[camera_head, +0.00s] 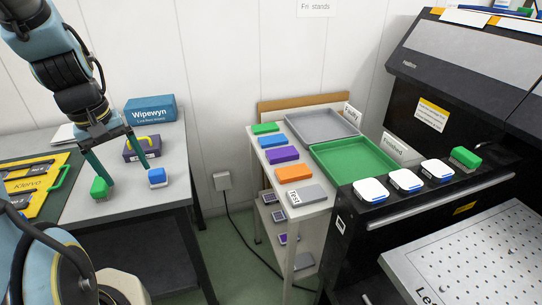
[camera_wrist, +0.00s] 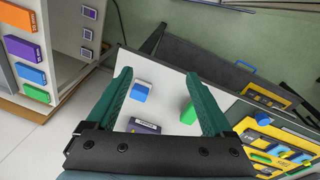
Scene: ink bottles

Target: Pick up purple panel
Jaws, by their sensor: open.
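The purple panel (camera_head: 283,154) lies flat on the top of a white side rack, between a blue panel (camera_head: 272,140) and an orange panel (camera_head: 294,173). The purple panel also shows at the left edge of the wrist view (camera_wrist: 21,47). My gripper (camera_head: 123,174) is above the left table, well to the left of the rack. In the wrist view its two green fingers (camera_wrist: 156,74) are spread apart with nothing held between them.
Below my gripper on the left table (camera_head: 170,185) are a green block (camera_head: 99,188), a blue-and-white block (camera_head: 157,177) and a dark purple box (camera_head: 136,154). A green tray (camera_head: 321,152) and a grey tray (camera_head: 298,121) sit beside the panels. A black machine (camera_head: 450,90) stands at right.

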